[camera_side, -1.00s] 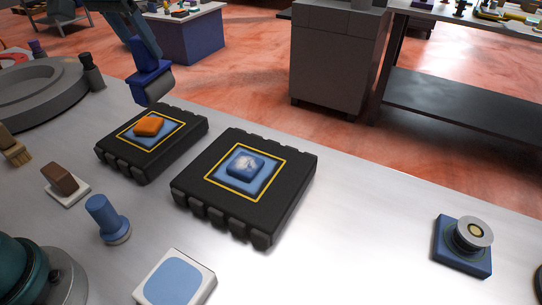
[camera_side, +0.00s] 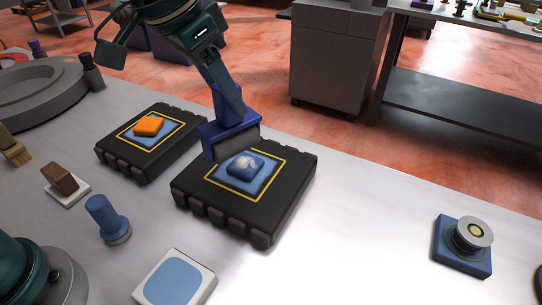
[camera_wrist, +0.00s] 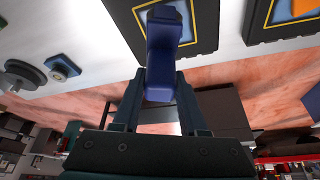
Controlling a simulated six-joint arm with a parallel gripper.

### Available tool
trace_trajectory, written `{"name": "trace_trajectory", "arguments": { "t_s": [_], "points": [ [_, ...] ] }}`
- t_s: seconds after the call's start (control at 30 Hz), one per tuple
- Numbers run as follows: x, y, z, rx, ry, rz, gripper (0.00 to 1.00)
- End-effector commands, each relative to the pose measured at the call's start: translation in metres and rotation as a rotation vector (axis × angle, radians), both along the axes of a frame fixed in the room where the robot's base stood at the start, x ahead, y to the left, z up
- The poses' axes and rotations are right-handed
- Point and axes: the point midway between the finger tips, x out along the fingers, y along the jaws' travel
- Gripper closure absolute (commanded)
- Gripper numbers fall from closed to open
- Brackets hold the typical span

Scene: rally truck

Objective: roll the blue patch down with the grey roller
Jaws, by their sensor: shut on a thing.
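The blue patch (camera_side: 245,167) has a whitish smear on top. It sits inside a yellow square outline on the right black tread block (camera_side: 292,178). My gripper (camera_side: 228,92) is shut on the blue handle of the grey roller (camera_side: 236,146). The roller is at the far-left edge of the patch, over the block; I cannot tell whether it touches. In the wrist view, the blue handle stands between my fingers (camera_wrist: 160,76), and the roller end hides the patch.
The left black block (camera_side: 186,143) bears an orange piece (camera_side: 149,126). A blue-topped white pad (camera_side: 205,277), a blue knob tool (camera_side: 104,214) and a brown block (camera_side: 63,179) lie nearer. A blue base with a disc (camera_side: 449,254) stands right. Bench between is clear.

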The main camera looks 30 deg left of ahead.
Motion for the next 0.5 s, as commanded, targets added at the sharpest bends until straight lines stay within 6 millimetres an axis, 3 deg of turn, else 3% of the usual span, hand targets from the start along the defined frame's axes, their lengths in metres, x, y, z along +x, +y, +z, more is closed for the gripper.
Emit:
{"name": "trace_trajectory", "arguments": {
  "t_s": [0.5],
  "points": [
    [0.0, 0.0, -0.052, 0.0, 0.004, 0.001, 1.0]
  ]
}}
